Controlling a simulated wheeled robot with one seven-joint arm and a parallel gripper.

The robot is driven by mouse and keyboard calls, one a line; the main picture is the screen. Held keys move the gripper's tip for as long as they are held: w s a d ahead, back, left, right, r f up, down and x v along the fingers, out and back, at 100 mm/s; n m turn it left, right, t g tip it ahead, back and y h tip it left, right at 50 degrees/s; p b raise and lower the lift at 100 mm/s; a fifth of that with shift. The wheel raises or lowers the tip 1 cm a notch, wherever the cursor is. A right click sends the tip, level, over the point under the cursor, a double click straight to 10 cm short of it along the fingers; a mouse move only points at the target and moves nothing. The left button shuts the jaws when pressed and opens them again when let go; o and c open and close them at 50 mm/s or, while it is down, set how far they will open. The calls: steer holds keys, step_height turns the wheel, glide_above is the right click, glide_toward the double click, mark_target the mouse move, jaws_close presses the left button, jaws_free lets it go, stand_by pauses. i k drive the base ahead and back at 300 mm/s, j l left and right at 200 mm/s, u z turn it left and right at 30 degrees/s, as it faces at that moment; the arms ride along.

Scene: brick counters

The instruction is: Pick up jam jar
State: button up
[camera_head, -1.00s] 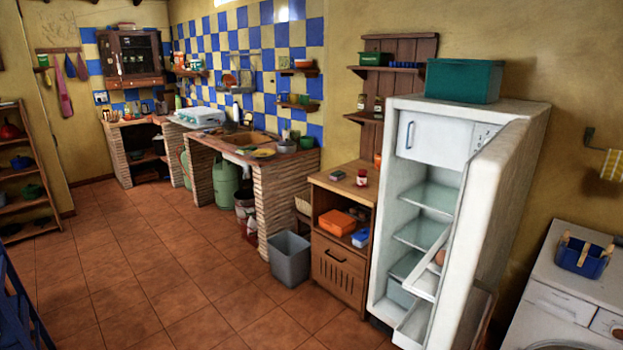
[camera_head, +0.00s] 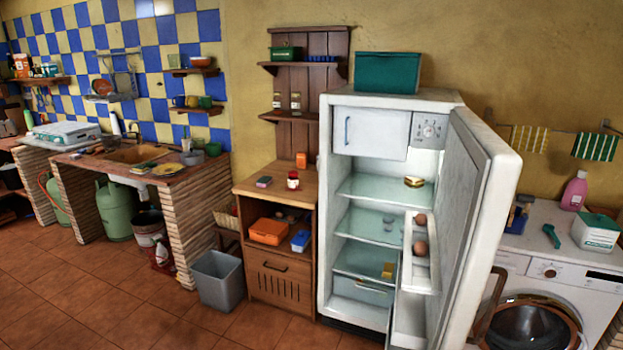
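A small jar with red contents and a pale label (camera_head: 293,181), which looks like the jam jar, stands upright on top of the wooden cabinet (camera_head: 264,190), left of the open fridge. Two other small jars, a left one (camera_head: 277,101) and a right one (camera_head: 295,101), stand on the lower wall shelf above; their contents are too small to tell. My gripper is not in view.
The fridge (camera_head: 375,105) has its door (camera_head: 478,210) swung open towards me. A grey bin (camera_head: 217,280) stands on the floor left of the cabinet. A small box (camera_head: 264,182) and an orange container (camera_head: 301,160) share the cabinet top. The tiled floor (camera_head: 90,300) at left is clear.

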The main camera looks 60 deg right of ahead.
mark_target(293, 179)
steer(key=i+l+z, duration=0.4)
steer(key=i+z, duration=0.45)
steer(key=i, duration=0.15)
steer(key=i+z, duration=0.4)
steer(key=i, duration=0.15)
steer(key=i+j+z, duration=0.25)
steer(key=i+z, duration=0.15)
steer(key=i+l, duration=0.25)
steer(key=i, duration=0.25)
steer(key=i+l, duration=0.2)
steer(key=i, duration=0.25)
steer(key=i+l, duration=0.25)
steer(key=i, duration=0.25)
